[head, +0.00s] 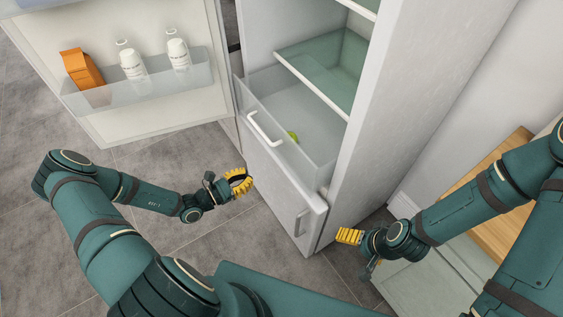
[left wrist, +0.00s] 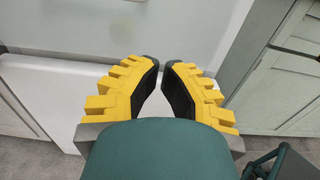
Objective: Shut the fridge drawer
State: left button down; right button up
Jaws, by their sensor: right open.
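The fridge drawer (head: 311,142) is a clear bin with a white handle (head: 265,128) on its front. It is pulled partly out of the fridge, below the glass shelves. A small green item (head: 293,136) lies inside. My left gripper (head: 243,184) is in front of the fridge, left of the lower front and apart from the handle. Its yellow fingers (left wrist: 160,65) show a narrow gap at the tips in the left wrist view, with nothing between them. My right gripper (head: 345,236) is open and empty, to the right of the fridge's lower corner.
The fridge door (head: 150,125) stands wide open at the left, its bin holding an orange carton (head: 82,69) and white bottles (head: 133,64). Below the drawer is a lower front with a grey handle (head: 301,222). A wooden top (head: 495,225) is at the right. Grey floor lies clear in front.

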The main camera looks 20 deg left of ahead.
aim_at(287, 156)
pick_arm(q)
jog(key=b+x, duration=0.1)
jog(key=x, duration=1.2)
jog(key=shift+w+d+b, duration=0.15)
jog(key=shift+w+b, duration=0.05)
jog(key=shift+b, duration=0.2)
jog(key=shift+w+d, duration=0.1)
jog(key=x, duration=0.8)
jog(key=shift+w+d+r+p, duration=0.1)
jog(key=shift+w+d+p, duration=0.2)
jog(key=shift+p, duration=0.1)
jog(key=b+x, duration=0.1)
jog(key=x, duration=0.8)
jog(key=shift+w+d, duration=0.15)
jog(key=shift+w, duration=0.1)
jog(key=shift+w+d, duration=0.1)
jog(key=shift+w, duration=0.05)
jog(key=shift+r, duration=0.1)
